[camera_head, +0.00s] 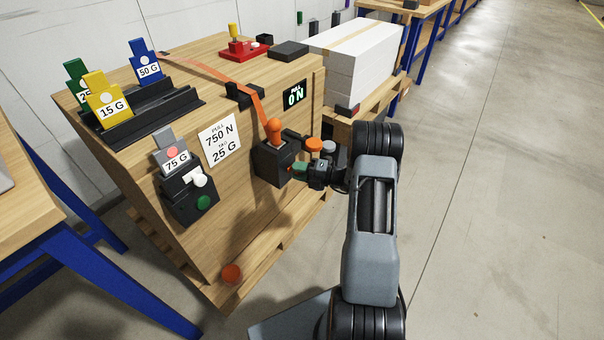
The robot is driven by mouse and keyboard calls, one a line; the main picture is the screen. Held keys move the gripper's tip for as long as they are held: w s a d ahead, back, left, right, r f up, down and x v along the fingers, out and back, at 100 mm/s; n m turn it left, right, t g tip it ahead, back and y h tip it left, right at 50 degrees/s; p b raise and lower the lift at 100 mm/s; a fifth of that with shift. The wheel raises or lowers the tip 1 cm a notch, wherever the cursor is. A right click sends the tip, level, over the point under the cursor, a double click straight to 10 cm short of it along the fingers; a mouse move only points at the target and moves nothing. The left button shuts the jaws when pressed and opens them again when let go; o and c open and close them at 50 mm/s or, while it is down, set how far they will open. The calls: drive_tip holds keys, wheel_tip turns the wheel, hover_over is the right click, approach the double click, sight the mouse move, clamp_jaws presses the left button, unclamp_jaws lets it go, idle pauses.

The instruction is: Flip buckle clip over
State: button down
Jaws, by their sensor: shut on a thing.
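A black box with an upright orange handle (274,132) is mounted on the front face of the wooden crate (268,225). An orange strap (225,76) runs across the crate top, through a black bracket (245,94), and down to this box. My gripper (303,167) is at the right side of the box, shut on a small part there. A green piece (299,167) shows by the fingertips, and an orange disc (314,145) just above. The held part is mostly hidden, so I cannot tell its shape or which piece is the buckle clip.
A second black box (188,196) with a white lever and a 75 G tag is on the crate's left. A black rack (148,106) holds several weight tags. White stacked boards (352,58) stand behind. Floor at right is clear.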

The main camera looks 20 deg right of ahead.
drive_tip(key=shift+d, duration=0.2)
drive_tip(key=c, duration=1.2)
unclamp_jaws()
drive_tip(key=shift+w+d, duration=0.1)
drive_tip(key=o, duration=0.4)
drive_tip(key=shift+c, duration=0.2)
drive_tip(key=p+v, duration=0.3)
drive_tip(key=v, duration=1)
drive_tip(key=shift+s+d, duration=0.2)
drive_tip(key=shift+s, duration=0.05)
drive_tip(key=shift+r, duration=0.1)
